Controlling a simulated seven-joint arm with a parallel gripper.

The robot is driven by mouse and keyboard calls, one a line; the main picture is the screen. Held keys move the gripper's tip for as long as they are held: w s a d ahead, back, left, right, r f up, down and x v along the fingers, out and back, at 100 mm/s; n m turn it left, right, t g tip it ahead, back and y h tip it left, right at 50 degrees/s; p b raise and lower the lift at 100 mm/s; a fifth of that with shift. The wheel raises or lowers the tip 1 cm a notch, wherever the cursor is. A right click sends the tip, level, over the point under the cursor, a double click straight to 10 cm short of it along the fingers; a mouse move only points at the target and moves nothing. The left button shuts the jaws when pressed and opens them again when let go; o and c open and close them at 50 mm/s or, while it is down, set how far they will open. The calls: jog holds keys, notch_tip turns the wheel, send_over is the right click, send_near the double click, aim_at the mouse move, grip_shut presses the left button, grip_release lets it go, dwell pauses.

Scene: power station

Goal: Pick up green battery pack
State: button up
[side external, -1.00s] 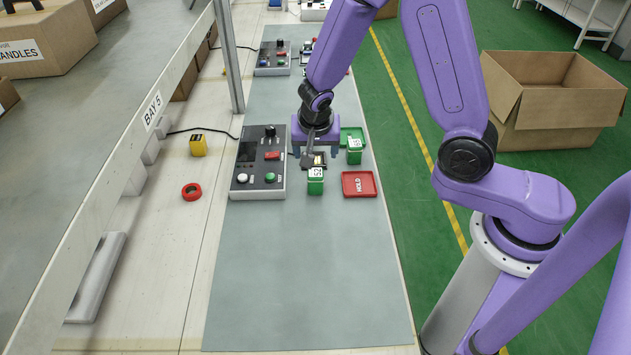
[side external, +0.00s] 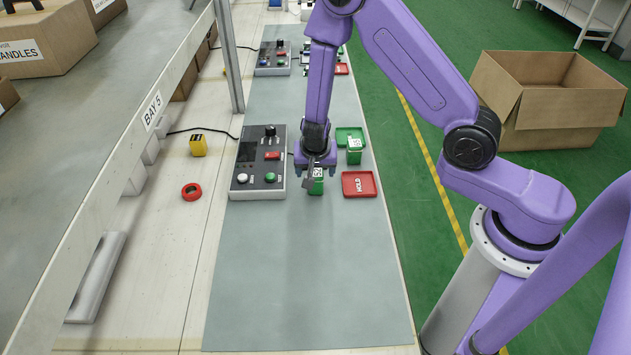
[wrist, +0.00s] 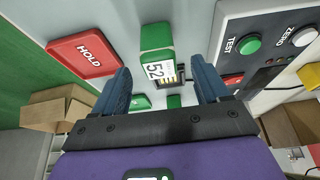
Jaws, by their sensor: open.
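A green battery pack (side external: 316,188) with a white label reading 52 stands upright on the grey mat. In the wrist view this pack (wrist: 154,37) is ahead of the fingers, in line with the gap between them. My gripper (side external: 316,172) is open above it, its fingers around or beside the pack's top; contact cannot be told. The blue fingers (wrist: 163,68) show in the wrist view with a gap between them. A second green pack (side external: 354,157) stands to the right, by a green tray (side external: 344,133).
A red HOLD tray (side external: 359,185) lies right of the pack. A test panel (side external: 257,178) with knob and buttons stands close on the left. A red ring (side external: 191,191) and yellow block (side external: 198,145) lie farther left. The near mat (side external: 300,280) is clear.

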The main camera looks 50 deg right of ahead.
aim_at(315, 173)
jog(key=shift+x, duration=2.9)
jog(key=shift+r, duration=0.1)
jog(key=c, duration=1.2)
